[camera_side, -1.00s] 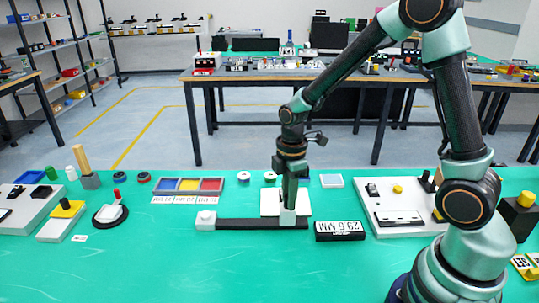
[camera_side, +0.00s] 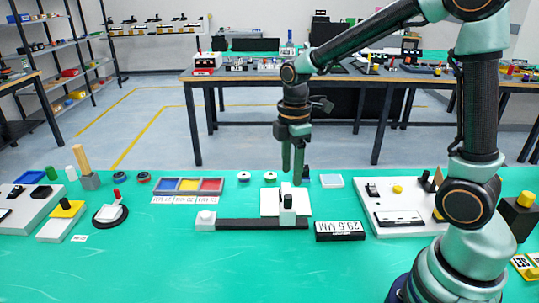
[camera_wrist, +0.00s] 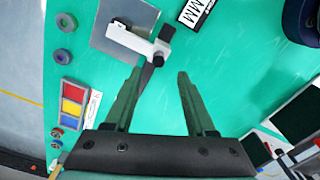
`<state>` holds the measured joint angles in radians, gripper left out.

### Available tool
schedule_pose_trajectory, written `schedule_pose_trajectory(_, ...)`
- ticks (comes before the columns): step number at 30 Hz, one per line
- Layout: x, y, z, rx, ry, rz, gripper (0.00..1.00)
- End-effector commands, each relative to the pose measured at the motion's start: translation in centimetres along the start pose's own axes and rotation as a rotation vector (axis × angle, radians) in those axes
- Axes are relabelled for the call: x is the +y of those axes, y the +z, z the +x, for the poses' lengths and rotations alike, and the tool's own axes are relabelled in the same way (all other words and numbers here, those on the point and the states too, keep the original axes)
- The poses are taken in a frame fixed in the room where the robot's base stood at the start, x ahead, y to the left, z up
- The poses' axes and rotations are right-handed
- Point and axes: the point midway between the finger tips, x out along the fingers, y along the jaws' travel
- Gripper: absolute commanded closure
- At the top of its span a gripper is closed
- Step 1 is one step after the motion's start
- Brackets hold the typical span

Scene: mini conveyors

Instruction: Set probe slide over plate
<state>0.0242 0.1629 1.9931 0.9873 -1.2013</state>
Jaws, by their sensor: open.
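The probe slide (camera_side: 287,214) is a white block with a dark upright knob, on a black rail (camera_side: 240,224). It stands near the rail's right end, in front of the pale square plate (camera_side: 269,202). In the wrist view the slide's white arm (camera_wrist: 135,40) reaches across part of the plate (camera_wrist: 140,12), and a dark piece shows at its far end. My gripper (camera_side: 293,170) hangs above the slide, apart from the knob. In the wrist view its fingers (camera_wrist: 160,75) are spread with nothing between them.
A black readout (camera_side: 339,230) showing 29.5 MM lies right of the rail. A white fixture panel (camera_side: 400,205) stands further right. A tray with blue, yellow and red sections (camera_side: 188,186) lies at the back left. The green mat in front is clear.

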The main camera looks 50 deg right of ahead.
Motion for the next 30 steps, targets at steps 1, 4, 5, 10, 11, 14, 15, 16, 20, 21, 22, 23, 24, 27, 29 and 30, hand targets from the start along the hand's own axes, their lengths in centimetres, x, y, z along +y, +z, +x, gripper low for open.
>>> schedule_pose_trajectory(1, 0.1, 0.0, -1.0, 0.002, 0.005, 0.000, 0.44)
schedule_pose_trajectory(4, 0.1, 0.0, -2.3, 0.001, 0.002, 0.001, 0.44)
schedule_pose_trajectory(5, 0.1, 0.0, -2.6, 0.001, 0.003, 0.001, 0.44)
schedule_pose_trajectory(10, 0.0, 0.0, -3.6, 0.000, -0.001, 0.001, 0.44)
schedule_pose_trajectory(11, 0.0, 0.1, -3.7, 0.000, -0.001, 0.001, 0.44)
schedule_pose_trajectory(14, 0.0, 0.1, -3.7, -0.001, -0.002, 0.001, 0.44)
schedule_pose_trajectory(15, 0.0, 0.1, -3.7, -0.001, -0.002, 0.001, 0.44)
schedule_pose_trajectory(16, 0.0, 0.0, -3.7, -0.001, -0.002, 0.001, 0.44)
schedule_pose_trajectory(20, 0.0, 0.0, -3.7, 0.000, 0.000, 0.003, 0.44)
schedule_pose_trajectory(21, -0.1, 0.1, -3.8, 0.001, 0.003, 0.011, 0.44)
schedule_pose_trajectory(22, -0.2, 0.1, -4.0, 0.003, 0.009, 0.022, 0.44)
schedule_pose_trajectory(23, -0.3, 0.1, -4.2, 0.007, 0.017, 0.038, 0.44)
schedule_pose_trajectory(24, -0.5, 0.1, -4.5, 0.013, 0.030, 0.069, 0.44)
schedule_pose_trajectory(27, -1.4, 0.4, -5.8, 0.040, 0.079, 0.194, 0.44)
schedule_pose_trajectory(29, -2.2, 0.6, -6.6, 0.067, 0.115, 0.294, 0.44)
schedule_pose_trajectory(30, -2.7, 0.8, -7.2, 0.087, 0.139, 0.365, 0.44)
